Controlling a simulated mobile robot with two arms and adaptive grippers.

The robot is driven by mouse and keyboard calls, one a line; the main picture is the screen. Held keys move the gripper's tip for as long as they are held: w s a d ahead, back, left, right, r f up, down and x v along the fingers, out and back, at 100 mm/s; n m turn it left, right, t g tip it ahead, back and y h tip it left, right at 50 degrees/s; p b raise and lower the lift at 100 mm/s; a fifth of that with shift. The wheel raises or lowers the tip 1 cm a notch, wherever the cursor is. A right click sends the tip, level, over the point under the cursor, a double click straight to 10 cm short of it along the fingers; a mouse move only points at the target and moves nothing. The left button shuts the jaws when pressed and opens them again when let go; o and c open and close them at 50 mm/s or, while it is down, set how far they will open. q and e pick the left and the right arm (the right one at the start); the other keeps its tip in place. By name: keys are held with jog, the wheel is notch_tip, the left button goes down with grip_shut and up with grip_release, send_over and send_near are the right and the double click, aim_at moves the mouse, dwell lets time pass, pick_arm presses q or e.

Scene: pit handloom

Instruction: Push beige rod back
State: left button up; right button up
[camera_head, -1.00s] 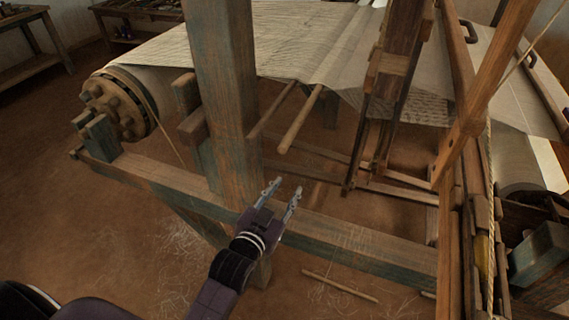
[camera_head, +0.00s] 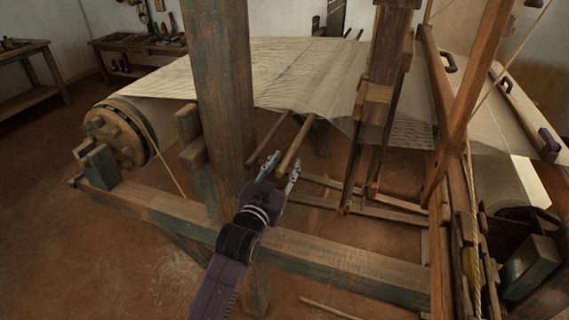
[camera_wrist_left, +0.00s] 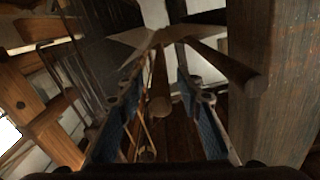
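The beige rod (camera_head: 296,146) is a round pole under the cloth, slanting down toward me at the loom's near side. My left gripper (camera_head: 280,170) is open around its near end, one finger on each side. In the left wrist view the rod's blunt end (camera_wrist_left: 160,106) points at the camera between the two blue-padded fingers (camera_wrist_left: 163,125), with gaps beside it. I cannot tell whether the palm touches it. A second, darker rod (camera_head: 268,138) runs to its left; its end also shows at the right in the wrist view (camera_wrist_left: 251,86). My right gripper is not recognisable.
A thick wooden post (camera_head: 226,110) stands just left of my gripper. A long low beam (camera_head: 330,258) crosses below my left arm. Cloth (camera_head: 300,70) spreads above the rods. An upright frame (camera_head: 377,110) stands to the right. A small purple piece (camera_head: 548,140) sits at the far right.

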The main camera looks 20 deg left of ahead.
pick_arm(q)
grip_shut()
pick_arm(e)
jog(key=shift+w, duration=0.45)
pick_arm(q)
jog(key=a, duration=0.3)
jog(key=shift+a+p, duration=0.35)
jog(key=shift+a, duration=0.05)
pick_arm(e)
jog(key=shift+s+d+r, duration=0.2)
jog(key=shift+s+r, duration=0.15)
pick_arm(q)
grip_release()
jog(key=shift+a, duration=0.1)
jog(key=shift+r, duration=0.1)
pick_arm(e)
jog(key=shift+a, duration=0.1)
